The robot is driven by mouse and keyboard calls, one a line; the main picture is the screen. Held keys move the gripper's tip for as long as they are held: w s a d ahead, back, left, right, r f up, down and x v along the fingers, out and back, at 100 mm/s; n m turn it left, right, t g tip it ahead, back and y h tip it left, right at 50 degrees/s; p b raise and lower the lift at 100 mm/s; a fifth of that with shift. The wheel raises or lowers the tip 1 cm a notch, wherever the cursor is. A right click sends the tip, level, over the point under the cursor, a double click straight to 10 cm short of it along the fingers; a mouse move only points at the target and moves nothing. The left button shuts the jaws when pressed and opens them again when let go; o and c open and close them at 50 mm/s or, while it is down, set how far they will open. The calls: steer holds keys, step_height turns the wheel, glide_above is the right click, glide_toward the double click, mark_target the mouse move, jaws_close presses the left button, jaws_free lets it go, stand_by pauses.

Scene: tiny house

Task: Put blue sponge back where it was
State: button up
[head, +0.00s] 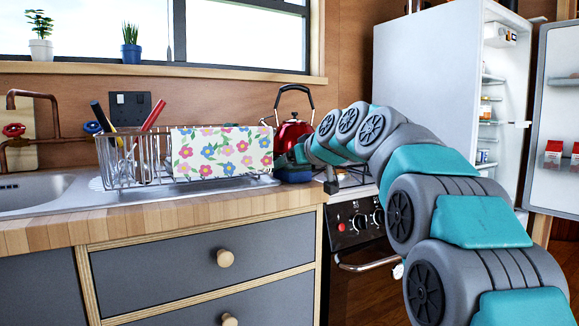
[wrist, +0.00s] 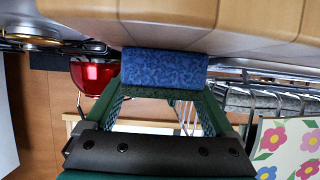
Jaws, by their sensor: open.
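The blue sponge (head: 293,175) sits at the right end of the counter, beside the dish rack. It also shows in the wrist view (wrist: 163,68), blue on one side with a dark green layer. My gripper (head: 301,155) is at the sponge, partly hidden by my arm in the head view. In the wrist view my gripper (wrist: 164,98) is open, with one finger toward each end of the sponge. I cannot tell whether the fingers touch it.
The wire dish rack (head: 150,172) with utensils and a flowered cloth (head: 222,152) stands left of the sponge. A red kettle (head: 291,134) is on the stove behind it. The sink (head: 30,190) is at far left. An open fridge (head: 430,70) stands right.

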steer(key=v, duration=1.2)
